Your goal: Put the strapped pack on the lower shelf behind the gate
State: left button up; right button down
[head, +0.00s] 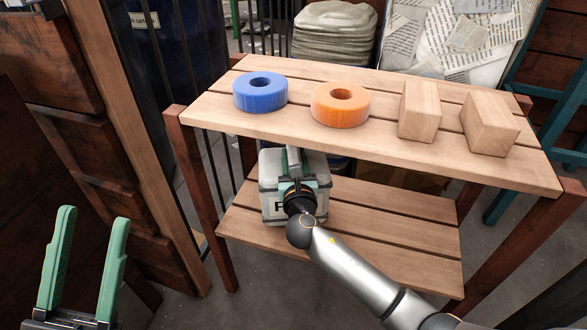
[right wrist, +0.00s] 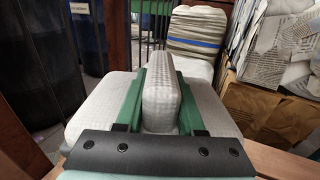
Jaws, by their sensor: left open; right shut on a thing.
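The strapped pack (head: 270,196) is a pale grey-white block at the left part of the lower shelf (head: 390,240), under the upper shelf's front edge. Whether it rests on the boards or hangs just above them I cannot tell. My right gripper (head: 294,162) reaches in from the front and is shut on the pack's raised grip. In the right wrist view the green fingers clasp this pale upright grip (right wrist: 161,95), with the pack's top (right wrist: 100,110) spreading to both sides. My left gripper (head: 93,215) is open and empty at the lower left, away from the shelves.
The upper shelf (head: 385,142) carries a blue ring (head: 260,92), an orange ring (head: 342,104) and two wooden blocks (head: 419,110) (head: 490,124). Black bars (head: 205,50) stand at the left behind a wooden post (head: 125,120). The lower shelf's right part is clear.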

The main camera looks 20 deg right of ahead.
jog(key=shift+w+d+r, duration=0.1)
jog(key=shift+w+r, duration=0.05)
jog(key=shift+w, duration=0.25)
notch_tip(320, 180, down, 4)
jog(key=b, duration=0.3)
jog(key=shift+r, duration=0.3)
jog(key=c, duration=0.5)
grip_release()
jog(key=shift+f, duration=0.3)
jog(key=shift+r, duration=0.1)
